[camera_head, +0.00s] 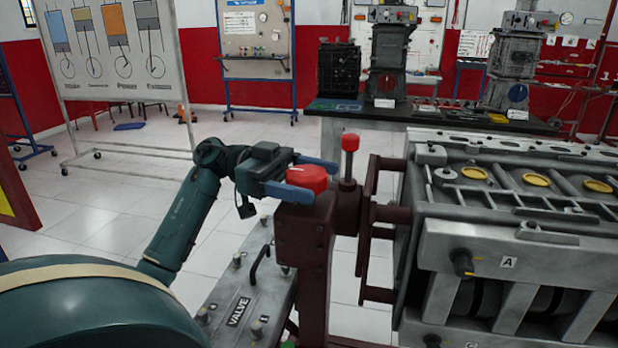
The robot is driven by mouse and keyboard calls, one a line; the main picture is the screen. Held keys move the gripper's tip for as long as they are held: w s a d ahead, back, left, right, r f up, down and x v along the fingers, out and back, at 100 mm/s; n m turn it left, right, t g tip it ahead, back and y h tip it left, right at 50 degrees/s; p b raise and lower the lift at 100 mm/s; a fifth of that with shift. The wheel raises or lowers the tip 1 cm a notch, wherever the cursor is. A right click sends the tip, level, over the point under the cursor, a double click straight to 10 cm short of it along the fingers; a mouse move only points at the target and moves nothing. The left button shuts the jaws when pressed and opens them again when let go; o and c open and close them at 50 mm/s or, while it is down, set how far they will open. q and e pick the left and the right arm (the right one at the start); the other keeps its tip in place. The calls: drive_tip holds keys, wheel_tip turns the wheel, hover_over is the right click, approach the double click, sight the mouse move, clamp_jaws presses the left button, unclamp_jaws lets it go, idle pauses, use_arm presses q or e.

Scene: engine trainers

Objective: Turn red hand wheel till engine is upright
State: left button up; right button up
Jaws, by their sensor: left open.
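The red hand wheel (306,179) is a short red knob on top of a dark maroon gearbox post (303,245), left of the engine. My left gripper (325,181) reaches in from the left at the knob's height. Its two blue fingers are apart, one on the far side of the knob and one on the near side. I cannot tell whether they touch it. The grey engine (478,240) is held by a maroon frame (378,213) at its left end. A face with yellow discs points up, and a side labelled A faces me. My right gripper is not in view.
A red-topped lever (350,144) stands just behind and right of the knob. A grey plate marked VALVE (240,308) lies below the gripper. A dark bench (425,116) with engine parts stands behind. A whiteboard (120,50) stands at back left, with open floor before it.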

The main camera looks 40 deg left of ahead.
use_arm(q)
drive_tip(key=shift+c, duration=0.4)
drive_tip(key=c, duration=0.9)
drive_tip(key=shift+p, duration=0.3)
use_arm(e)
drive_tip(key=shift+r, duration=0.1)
use_arm(q)
drive_tip(key=shift+r+n+t+p, duration=0.1)
drive_tip(key=shift+n+t+p, duration=0.2)
drive_tip(key=shift+t, duration=0.1)
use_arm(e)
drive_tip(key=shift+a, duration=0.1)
